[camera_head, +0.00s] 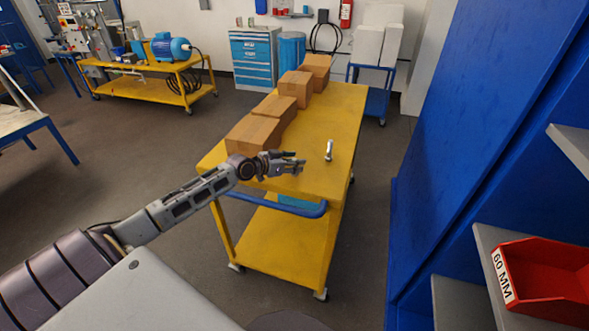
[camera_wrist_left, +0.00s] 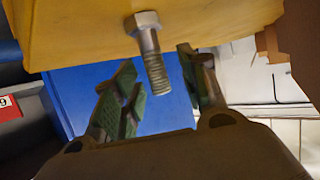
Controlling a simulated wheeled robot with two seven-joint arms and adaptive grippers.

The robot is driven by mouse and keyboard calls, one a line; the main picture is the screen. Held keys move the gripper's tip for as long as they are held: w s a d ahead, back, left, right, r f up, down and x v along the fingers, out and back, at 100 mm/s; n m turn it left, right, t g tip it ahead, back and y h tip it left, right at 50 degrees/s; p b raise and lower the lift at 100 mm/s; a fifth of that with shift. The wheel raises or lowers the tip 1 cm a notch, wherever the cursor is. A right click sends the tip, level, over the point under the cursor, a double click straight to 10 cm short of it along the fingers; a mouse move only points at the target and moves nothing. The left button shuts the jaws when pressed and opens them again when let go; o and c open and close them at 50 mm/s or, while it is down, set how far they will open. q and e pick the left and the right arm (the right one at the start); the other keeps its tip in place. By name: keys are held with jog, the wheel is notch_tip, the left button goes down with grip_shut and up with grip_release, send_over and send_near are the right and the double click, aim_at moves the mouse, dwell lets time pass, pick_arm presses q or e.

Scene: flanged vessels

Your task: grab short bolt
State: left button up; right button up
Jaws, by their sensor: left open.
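My left gripper (camera_head: 302,164) is over the near part of the cart, a little left of the bolt and nearer to me. In the left wrist view the bolt (camera_wrist_left: 152,52) shows its hex head and threaded shank, between and ahead of the open fingertips. The gripper (camera_wrist_left: 158,75) is empty and apart from the bolt. My right gripper is not in view.
Several cardboard boxes (camera_head: 254,135) line the left side of the cart top. A blue push handle (camera_head: 290,209) is at the cart's near end. A tall blue cabinet (camera_head: 455,120) and a red bin (camera_head: 545,280) labelled 60 MM stand at right.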

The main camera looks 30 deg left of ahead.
pick_arm(q)
jog(key=shift+w+d+f, duration=0.1)
jog(key=shift+w+f, duration=0.05)
jog(key=shift+w, duration=0.1)
jog(key=shift+c, duration=0.3)
grip_shut()
